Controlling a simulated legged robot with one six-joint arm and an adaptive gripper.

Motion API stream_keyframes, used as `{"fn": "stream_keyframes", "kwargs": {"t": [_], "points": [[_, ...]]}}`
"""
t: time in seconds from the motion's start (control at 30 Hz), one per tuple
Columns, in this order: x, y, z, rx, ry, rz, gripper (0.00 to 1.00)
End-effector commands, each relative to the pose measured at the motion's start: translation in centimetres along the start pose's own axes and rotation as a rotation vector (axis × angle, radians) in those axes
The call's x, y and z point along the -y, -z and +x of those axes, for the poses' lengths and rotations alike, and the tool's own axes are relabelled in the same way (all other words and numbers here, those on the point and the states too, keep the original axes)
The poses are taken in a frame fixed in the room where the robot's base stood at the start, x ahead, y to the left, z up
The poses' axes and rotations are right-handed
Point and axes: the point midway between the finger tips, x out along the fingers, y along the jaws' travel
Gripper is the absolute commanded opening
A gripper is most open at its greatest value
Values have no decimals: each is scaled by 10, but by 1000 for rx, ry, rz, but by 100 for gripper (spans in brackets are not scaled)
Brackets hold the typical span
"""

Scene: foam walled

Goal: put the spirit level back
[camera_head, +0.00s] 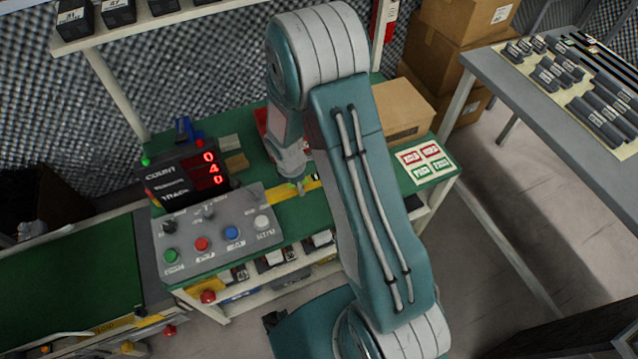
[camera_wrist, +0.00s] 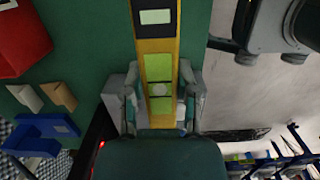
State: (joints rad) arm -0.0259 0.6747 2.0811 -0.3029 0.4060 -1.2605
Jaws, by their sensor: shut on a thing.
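In the wrist view the spirit level (camera_wrist: 157,42) runs from the top edge down between my fingers, with green vial windows and a pale window near the top. My gripper (camera_wrist: 160,98) is shut on it, one finger along each side. In the head view my gripper (camera_head: 300,184) is small and partly covered by the arm. I cannot tell whether the level touches the bench top.
A button panel (camera_head: 215,236) and a red-digit counter (camera_head: 186,175) stand left of my gripper. A red bin (camera_wrist: 22,38), small blocks (camera_wrist: 58,94) and a blue holder (camera_wrist: 42,136) sit on the bench. A cardboard box (camera_head: 402,108) and a label card (camera_head: 424,160) are at right.

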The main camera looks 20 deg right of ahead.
Motion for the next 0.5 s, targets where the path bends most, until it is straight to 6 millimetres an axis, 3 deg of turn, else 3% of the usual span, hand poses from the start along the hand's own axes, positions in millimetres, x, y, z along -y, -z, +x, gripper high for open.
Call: {"fn": "stream_keyframes", "kwargs": {"t": [0.23,0.5], "points": [[-23,-42,30,4,1,4,0],[-38,-68,75,3,1,1,0]]}}
